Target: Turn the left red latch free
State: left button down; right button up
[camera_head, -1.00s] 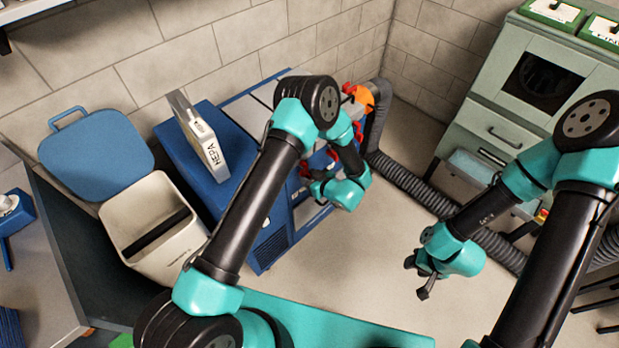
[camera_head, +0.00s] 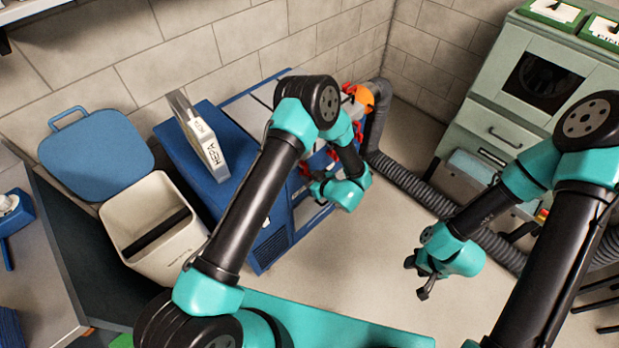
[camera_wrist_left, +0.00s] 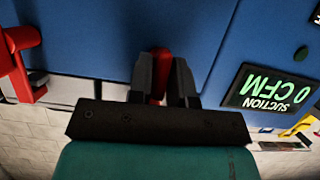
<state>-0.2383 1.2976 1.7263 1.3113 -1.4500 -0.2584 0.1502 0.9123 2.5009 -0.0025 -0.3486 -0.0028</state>
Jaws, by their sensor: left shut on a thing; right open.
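The blue machine (camera_head: 272,238) stands against the wall in the head view. In the left wrist view, my left gripper (camera_wrist_left: 164,88) is shut on a red latch (camera_wrist_left: 160,66) at the machine's blue front. Its fingers sit on both sides of the latch and hide part of it. A second red latch (camera_wrist_left: 17,62) is at the left edge of that view, apart from the gripper. In the head view my left gripper (camera_head: 313,180) is at the machine's front, with the contact partly hidden by my arm. My right gripper (camera_head: 422,280) is open and empty above the floor.
A suction display (camera_wrist_left: 268,88) is beside the held latch. A HEPA filter (camera_head: 203,140) stands on the machine. An open white bin (camera_head: 150,250) is to its left. A grey hose (camera_head: 412,190) runs along the floor toward the green cabinet (camera_head: 475,145). Floor between is clear.

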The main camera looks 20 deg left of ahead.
pick_arm(q)
jog(key=n+t, duration=0.1)
jog(key=n+t+h, duration=0.1)
jog(key=n, duration=0.1)
jog(key=shift+s+f, duration=0.1)
jog(key=shift+s, duration=0.1)
jog(key=shift+s+a+f+n+t, duration=0.1)
jog(key=shift+n+t, duration=0.75)
jog(key=shift+n, duration=0.9)
jog(key=shift+s+a+f+n+t, duration=0.15)
jog(key=shift+n+t, duration=0.75)
jog(key=shift+n, duration=0.8)
jog(key=shift+w+d+f+n+t, duration=0.1)
jog(key=shift+n+t, duration=0.75)
jog(key=shift+n, duration=0.9)
jog(key=c, duration=1.2)
grip_release()
jog(key=shift+o, duration=0.2)
jog(key=shift+s, duration=0.15)
